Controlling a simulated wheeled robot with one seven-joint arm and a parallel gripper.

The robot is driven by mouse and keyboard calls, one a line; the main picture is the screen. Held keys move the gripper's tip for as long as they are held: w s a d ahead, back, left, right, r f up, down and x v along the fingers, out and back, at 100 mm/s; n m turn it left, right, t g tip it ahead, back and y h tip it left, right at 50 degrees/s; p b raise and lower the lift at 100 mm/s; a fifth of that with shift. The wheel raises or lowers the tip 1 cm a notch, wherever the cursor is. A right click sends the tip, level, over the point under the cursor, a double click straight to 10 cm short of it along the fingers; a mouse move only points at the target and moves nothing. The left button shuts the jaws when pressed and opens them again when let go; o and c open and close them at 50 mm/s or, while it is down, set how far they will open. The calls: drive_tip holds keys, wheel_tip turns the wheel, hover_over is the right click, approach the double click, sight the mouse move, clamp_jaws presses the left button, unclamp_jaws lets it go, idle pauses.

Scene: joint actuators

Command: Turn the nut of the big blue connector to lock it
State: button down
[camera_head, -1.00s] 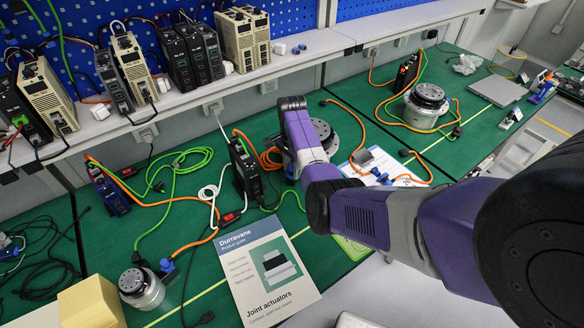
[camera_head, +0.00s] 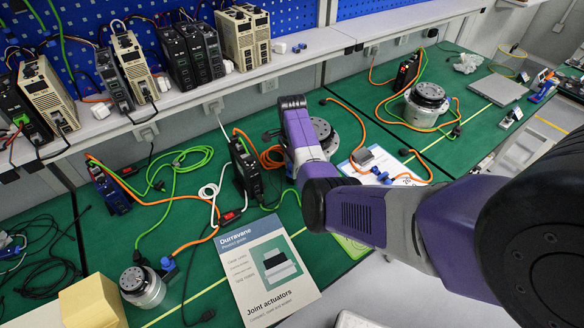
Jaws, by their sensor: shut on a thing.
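A blue connector (camera_head: 168,264) on an orange cable sits beside the small silver actuator (camera_head: 142,287) at the front left. Small blue connectors (camera_head: 381,175) also lie on a white sheet right of my arm. I cannot tell which is the big blue connector, or whether it is hidden behind my arm. My purple and grey arm reaches in from the right and bends near a silver actuator (camera_head: 322,132) at mid-bench, covering part of it. My gripper is hidden, so its contact with any nut does not show.
A Durravane booklet (camera_head: 262,268) and a yellow box (camera_head: 92,302) lie at the front. A black drive unit (camera_head: 245,168) stands left of my arm, with orange, green and white cables around it. Another actuator (camera_head: 427,103) is at the back right.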

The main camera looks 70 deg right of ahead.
drive_tip(key=c, duration=0.9)
unclamp_jaws()
drive_tip(key=shift+c, duration=0.2)
drive_tip(key=shift+r+b, duration=0.3)
drive_tip(key=shift+r, duration=3.65)
